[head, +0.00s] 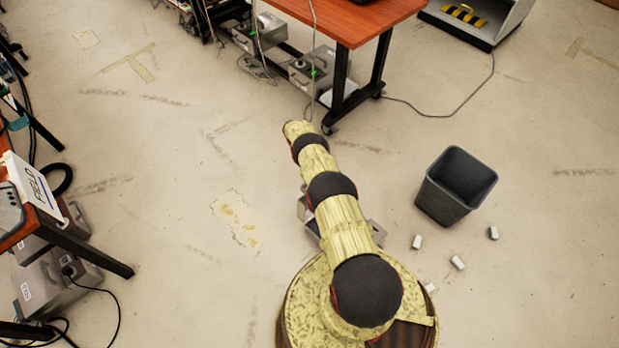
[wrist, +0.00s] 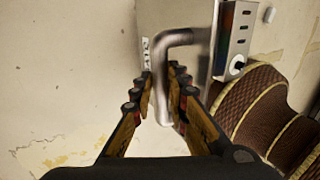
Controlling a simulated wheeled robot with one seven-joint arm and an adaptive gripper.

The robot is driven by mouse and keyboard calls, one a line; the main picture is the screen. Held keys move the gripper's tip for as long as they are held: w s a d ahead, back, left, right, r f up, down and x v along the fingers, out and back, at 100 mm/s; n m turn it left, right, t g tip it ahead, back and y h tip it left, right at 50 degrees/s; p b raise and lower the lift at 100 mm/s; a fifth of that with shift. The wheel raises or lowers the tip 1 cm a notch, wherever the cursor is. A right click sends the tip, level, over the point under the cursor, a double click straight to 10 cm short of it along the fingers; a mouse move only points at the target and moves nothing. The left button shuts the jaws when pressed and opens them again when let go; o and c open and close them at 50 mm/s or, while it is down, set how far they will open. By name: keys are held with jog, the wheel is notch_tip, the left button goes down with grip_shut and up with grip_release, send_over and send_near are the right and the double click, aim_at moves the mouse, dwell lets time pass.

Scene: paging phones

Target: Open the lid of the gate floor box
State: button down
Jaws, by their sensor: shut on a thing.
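A grey metal box (wrist: 180,14) with a bent metal handle (wrist: 175,42) shows at the top of the wrist view; I take it as the gate floor box. My gripper (wrist: 162,82) has its fingers on either side of the handle and is shut on it. In the head view, grey parts of the box (head: 376,232) stick out from under my arm, close to my base. My gripper is hidden there, and how far the lid is raised cannot be told.
A black bin (head: 455,187) stands right of my arm, with several small white blocks (head: 457,262) on the floor below it. A red-topped table (head: 365,18) stands ahead, with other grey boxes (head: 316,70) beneath it. A desk (head: 70,237) is at the left. Floor between is clear.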

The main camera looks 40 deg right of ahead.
jog(key=shift+s+a+f, duration=0.2)
jog(key=shift+s+f, duration=0.05)
jog(key=shift+f, duration=0.05)
jog(key=c, duration=2.1)
grip_release()
jog(key=o, duration=0.4)
jog(key=shift+w+d+r, duration=0.1)
jog(key=shift+w+r, duration=0.15)
jog(key=shift+r, duration=0.05)
jog(key=v, duration=1.1)
jog(key=shift+w+r, duration=0.2)
jog(key=shift+r, duration=0.1)
